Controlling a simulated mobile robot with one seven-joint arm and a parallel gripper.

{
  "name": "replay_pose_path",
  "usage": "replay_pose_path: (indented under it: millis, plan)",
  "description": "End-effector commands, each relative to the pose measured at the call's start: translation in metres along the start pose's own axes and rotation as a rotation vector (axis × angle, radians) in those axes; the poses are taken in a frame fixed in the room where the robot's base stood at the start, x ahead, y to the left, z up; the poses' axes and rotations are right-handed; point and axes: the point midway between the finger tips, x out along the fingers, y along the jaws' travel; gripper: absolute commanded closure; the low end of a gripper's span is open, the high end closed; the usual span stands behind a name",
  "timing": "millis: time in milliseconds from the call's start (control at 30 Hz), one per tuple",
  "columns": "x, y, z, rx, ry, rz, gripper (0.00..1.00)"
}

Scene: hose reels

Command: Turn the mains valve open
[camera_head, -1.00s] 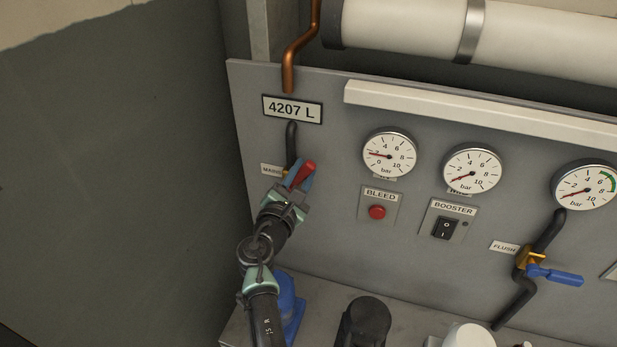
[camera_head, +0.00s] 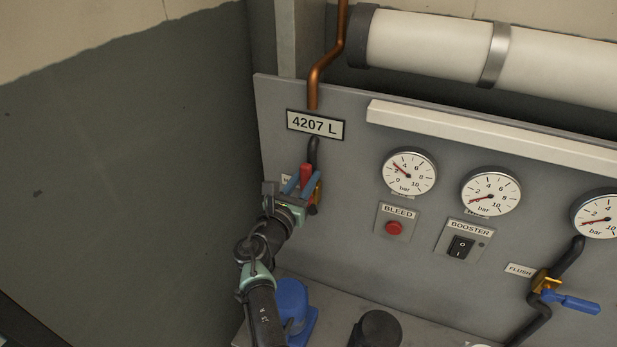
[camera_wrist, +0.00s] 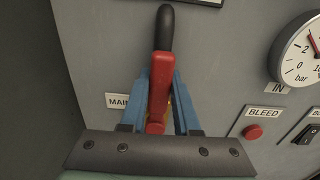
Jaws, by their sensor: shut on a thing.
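The mains valve's red handle (camera_head: 305,174) stands upright in front of the black pipe under the 4207 L plate. Its brass body (camera_head: 318,187) shows just to the right of my gripper. My gripper (camera_head: 299,184) is shut on the red handle, with one blue finger on each side. In the wrist view the red handle (camera_wrist: 161,85) points up between the blue fingers, in line with the black pipe (camera_wrist: 165,28). The MAINS label (camera_wrist: 118,101) is partly covered by the left finger. The brass body is mostly hidden behind the handle and fingers there.
Right of the valve are the IN gauge (camera_head: 409,173), needle raised off zero, the BLEED button (camera_head: 394,228) and the BOOSTER switch (camera_head: 461,247). The blue FLUSH handle (camera_head: 570,301) sits lower right. A blue object (camera_head: 292,303) stands below my arm. The dark wall is clear at left.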

Motion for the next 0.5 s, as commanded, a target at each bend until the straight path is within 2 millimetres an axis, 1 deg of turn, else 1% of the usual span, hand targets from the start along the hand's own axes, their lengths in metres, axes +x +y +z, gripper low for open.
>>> replay_pose_path:
  millis: [400, 433, 500]
  plan:
    - [-0.0005, 0.0019, -0.0001, -0.01, -0.001, 0.003, 1.0]
    - [-0.0005, 0.0019, -0.0001, -0.01, -0.001, 0.004, 0.69]
    - [-0.0006, 0.0019, -0.0001, -0.01, -0.001, 0.003, 0.56]
